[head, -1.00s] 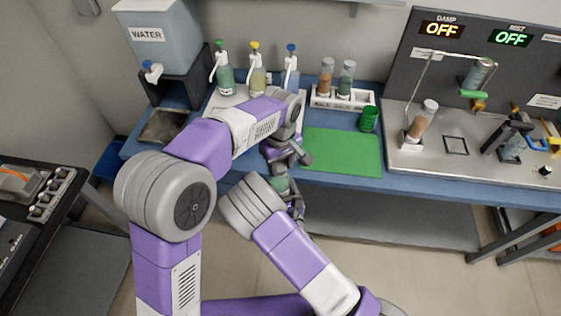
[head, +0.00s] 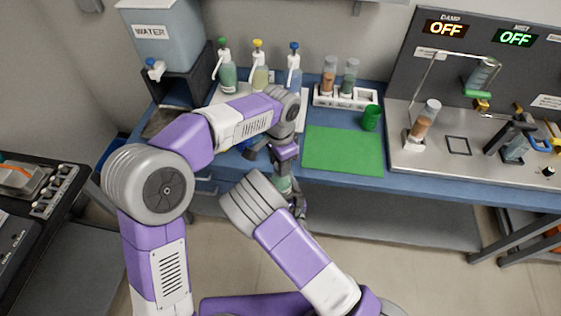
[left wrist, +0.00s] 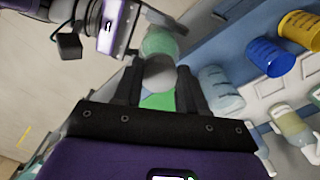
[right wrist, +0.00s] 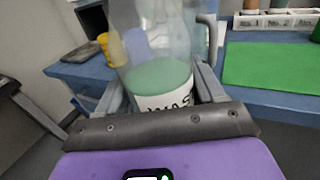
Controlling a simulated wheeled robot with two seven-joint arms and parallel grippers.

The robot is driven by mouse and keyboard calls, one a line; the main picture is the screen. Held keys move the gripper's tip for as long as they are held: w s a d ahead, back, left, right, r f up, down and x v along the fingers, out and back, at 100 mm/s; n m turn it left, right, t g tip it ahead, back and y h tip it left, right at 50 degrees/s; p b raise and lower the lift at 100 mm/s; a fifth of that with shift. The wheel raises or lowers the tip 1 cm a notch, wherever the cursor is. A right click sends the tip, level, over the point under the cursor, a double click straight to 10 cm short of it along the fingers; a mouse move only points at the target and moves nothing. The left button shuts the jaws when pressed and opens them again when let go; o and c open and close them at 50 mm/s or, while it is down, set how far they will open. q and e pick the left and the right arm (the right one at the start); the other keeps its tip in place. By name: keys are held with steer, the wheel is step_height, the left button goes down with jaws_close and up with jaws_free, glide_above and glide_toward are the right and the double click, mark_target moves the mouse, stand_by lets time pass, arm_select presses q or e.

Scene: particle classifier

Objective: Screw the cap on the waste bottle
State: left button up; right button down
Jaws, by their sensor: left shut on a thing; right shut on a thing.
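The waste bottle (right wrist: 160,85), clear with green contents and a white label partly reading "WAS", stands between the fingers of my right gripper (right wrist: 158,98). In the head view, the bottle (head: 282,186) shows in front of the table edge, mostly covered by my arms. My left gripper (left wrist: 160,82) is above the bottle, its fingers around a grey cap (left wrist: 158,73) at the bottle's top end. The bottle's green body (left wrist: 160,42) shows beyond the cap. Whether the cap's thread is engaged cannot be seen. My right gripper (head: 297,207) is low beside the bottle.
A green mat (head: 343,150) lies on the blue table, with a green cup (head: 370,118) behind it. A vial rack (head: 345,97) and several pump bottles (head: 260,78) stand at the back. A yellow cup (left wrist: 300,30) and blue cup (left wrist: 268,57) are near my left gripper.

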arm_select(q)
steer(key=m, duration=0.4)
steer(key=shift+w+a, duration=0.1)
steer(key=shift+w, duration=0.05)
steer(key=m, duration=0.4)
steer(key=shift+w, duration=0.1)
steer(key=m, duration=0.4)
steer(key=shift+w, duration=0.1)
steer(key=m, duration=0.8)
steer(key=shift+w+d, duration=0.1)
steer(key=shift+d, duration=0.15)
steer(key=m, duration=0.4)
steer(key=shift+d, duration=0.1)
steer(key=m, duration=0.4)
steer(key=shift+d, duration=0.1)
steer(key=m, duration=0.5)
steer(key=shift+s+d+f, duration=0.15)
steer(key=shift+s+f, duration=0.05)
steer(key=shift+r+m, duration=0.1)
steer(key=shift+m, duration=0.5)
